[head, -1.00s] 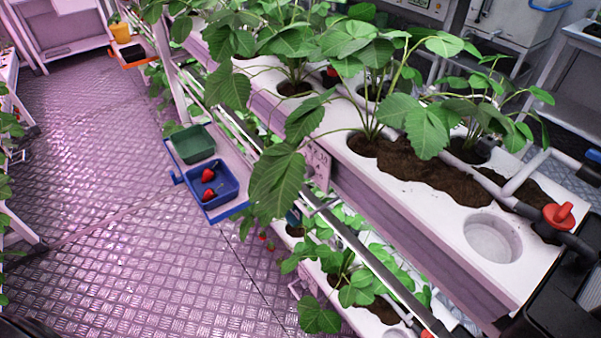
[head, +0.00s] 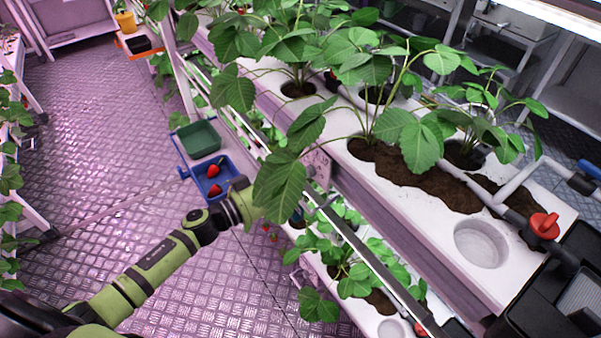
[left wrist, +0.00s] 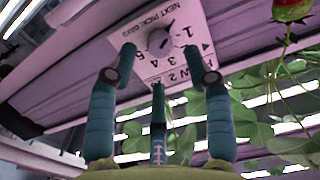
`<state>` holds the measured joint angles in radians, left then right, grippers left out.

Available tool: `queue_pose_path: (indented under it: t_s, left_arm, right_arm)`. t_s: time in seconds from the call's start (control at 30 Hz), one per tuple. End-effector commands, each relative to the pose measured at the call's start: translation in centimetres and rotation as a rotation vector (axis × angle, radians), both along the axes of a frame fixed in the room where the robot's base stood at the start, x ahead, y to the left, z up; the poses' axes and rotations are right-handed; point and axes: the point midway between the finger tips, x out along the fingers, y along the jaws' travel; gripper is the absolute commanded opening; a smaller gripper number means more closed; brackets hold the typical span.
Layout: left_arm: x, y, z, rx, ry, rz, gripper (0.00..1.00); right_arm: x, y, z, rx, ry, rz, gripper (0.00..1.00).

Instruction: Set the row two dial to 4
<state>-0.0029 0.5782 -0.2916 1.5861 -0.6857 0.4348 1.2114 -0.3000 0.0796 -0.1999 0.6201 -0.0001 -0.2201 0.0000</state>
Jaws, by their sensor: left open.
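The row two dial is a round grey knob (left wrist: 160,40) on a pale plate (left wrist: 150,58) printed "NEXT PICK (DAYS)" and "ROW 2", with the numbers around it appearing upside down in the left wrist view. I cannot tell surely which number the knob points at. In the head view the plate (head: 318,166) shows partly behind leaves on the rack's side. My left gripper (left wrist: 158,62) is open, its three teal fingers spread in front of the plate around the knob, apart from it. In the head view my left gripper (head: 243,203) is partly behind a large leaf. My right gripper is not in view.
Strawberry leaves (head: 282,182) hang close beside my left gripper, and a berry (left wrist: 292,10) hangs right of the plate. A blue tray (head: 232,172) with red berries and a green tray (head: 199,139) stand nearby. The metal floor (head: 100,170) at left is clear.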

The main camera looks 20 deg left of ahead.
Motion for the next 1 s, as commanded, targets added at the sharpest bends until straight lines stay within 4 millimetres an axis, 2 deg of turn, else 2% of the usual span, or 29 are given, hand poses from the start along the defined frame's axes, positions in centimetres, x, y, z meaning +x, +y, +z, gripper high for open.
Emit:
queue_pose_path:
  t_s: [0.2,0.57,0.6,0.67,0.7,0.73,1.0]
  left_arm:
    - [2.4,-1.9,0.1,-0.002,0.000,0.002,0.51]
    - [3.0,-2.4,-0.1,0.000,0.001,0.002,0.51]
    - [3.0,-2.4,-0.1,0.000,0.001,0.002,0.47]
    - [3.0,-2.3,-0.1,0.000,0.001,0.002,0.23]
    - [3.0,-2.3,-0.1,0.000,0.001,0.002,0.07]
    - [3.0,-2.3,-0.1,0.000,0.001,0.002,0.00]
    - [3.0,-2.3,-0.1,0.005,-0.002,0.002,0.00]
  right_arm:
    - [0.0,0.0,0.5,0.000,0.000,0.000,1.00]
    - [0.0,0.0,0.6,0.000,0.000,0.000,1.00]
    - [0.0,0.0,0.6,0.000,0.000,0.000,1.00]
    - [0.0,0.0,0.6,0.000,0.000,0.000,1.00]
    - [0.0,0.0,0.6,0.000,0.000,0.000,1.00]
    - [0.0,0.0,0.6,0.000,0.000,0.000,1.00]
    - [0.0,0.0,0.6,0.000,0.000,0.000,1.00]
